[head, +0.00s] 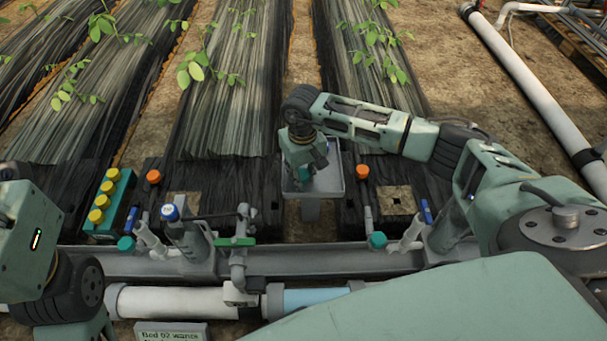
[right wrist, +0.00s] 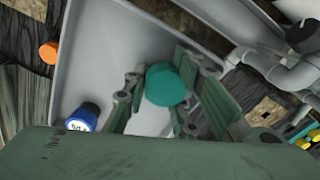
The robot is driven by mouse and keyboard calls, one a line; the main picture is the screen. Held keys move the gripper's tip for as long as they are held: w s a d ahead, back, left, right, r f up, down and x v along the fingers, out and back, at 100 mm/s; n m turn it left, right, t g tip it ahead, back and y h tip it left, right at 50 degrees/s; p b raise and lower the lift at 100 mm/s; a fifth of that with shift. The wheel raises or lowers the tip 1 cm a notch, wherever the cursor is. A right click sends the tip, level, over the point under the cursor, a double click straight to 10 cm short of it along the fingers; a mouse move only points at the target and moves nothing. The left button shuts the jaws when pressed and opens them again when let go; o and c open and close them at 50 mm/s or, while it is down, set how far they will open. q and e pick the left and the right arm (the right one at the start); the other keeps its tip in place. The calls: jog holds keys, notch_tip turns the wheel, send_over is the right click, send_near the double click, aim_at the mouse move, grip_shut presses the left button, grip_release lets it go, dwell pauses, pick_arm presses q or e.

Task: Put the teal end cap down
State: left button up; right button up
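The teal end cap (right wrist: 167,84) shows in the right wrist view between the two fingers of my right gripper (right wrist: 160,95). The fingers flank it closely and appear shut on it. In the head view the right gripper (head: 314,163) points down inside a grey tray (head: 340,178), with the cap (head: 304,173) at its fingertips, low in the tray. In the wrist view the tray wall (right wrist: 95,50) rises around the gripper. Whether the cap touches the tray floor is hidden. My left gripper is outside the view; only part of my left arm shows at lower left.
Orange caps (head: 153,176) (head: 362,171) flank the tray. A teal rack with several yellow caps (head: 104,200) is at left. Plant beds lie behind.

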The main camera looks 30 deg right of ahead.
jog(key=shift+s+d+f, duration=0.1)
jog(key=shift+s+f, duration=0.05)
jog(key=shift+f, duration=0.25)
